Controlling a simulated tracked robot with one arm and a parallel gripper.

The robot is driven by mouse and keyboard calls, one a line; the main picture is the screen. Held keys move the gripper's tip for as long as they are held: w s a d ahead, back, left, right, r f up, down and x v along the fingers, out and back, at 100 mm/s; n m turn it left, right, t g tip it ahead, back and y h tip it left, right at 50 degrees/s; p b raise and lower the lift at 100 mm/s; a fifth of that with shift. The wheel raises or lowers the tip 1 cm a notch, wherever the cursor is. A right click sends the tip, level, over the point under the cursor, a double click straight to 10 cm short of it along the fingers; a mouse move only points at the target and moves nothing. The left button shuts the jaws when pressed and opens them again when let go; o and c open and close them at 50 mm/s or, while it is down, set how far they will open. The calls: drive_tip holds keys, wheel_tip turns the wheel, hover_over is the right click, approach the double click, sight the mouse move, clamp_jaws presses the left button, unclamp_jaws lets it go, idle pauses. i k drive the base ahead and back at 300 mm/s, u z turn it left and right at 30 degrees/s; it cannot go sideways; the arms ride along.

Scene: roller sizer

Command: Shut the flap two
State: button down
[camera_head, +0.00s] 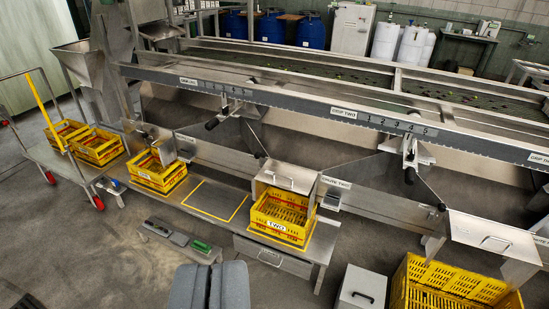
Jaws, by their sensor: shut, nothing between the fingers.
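The metal flap (288,177) with a bar handle is at the chute labelled two, in the middle of the view. It sits tilted above the back of a yellow crate (278,225) marked TWO; I cannot tell for sure how far open it is. The chute two label (336,183) is just right of the flap. My gripper (209,268) shows as two grey fingers close together at the bottom edge. It is shut and empty, apart from the flap and in front of the bench, left of the crate.
The steel bench (222,219) carries another yellow crate (157,174) and an empty yellow outline (215,200). A similar flap (490,236) and a large yellow crate (450,287) are at right. A lidded metal box (360,290) stands on the floor. A black-knobbed lever (410,176) sits above.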

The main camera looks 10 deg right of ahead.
sight(287, 172)
drive_tip(key=z, duration=0.05)
drive_tip(key=i, duration=1.15)
drive_tip(key=u, duration=1)
drive_tip(key=i, duration=1.45)
drive_tip(key=z, duration=1.45)
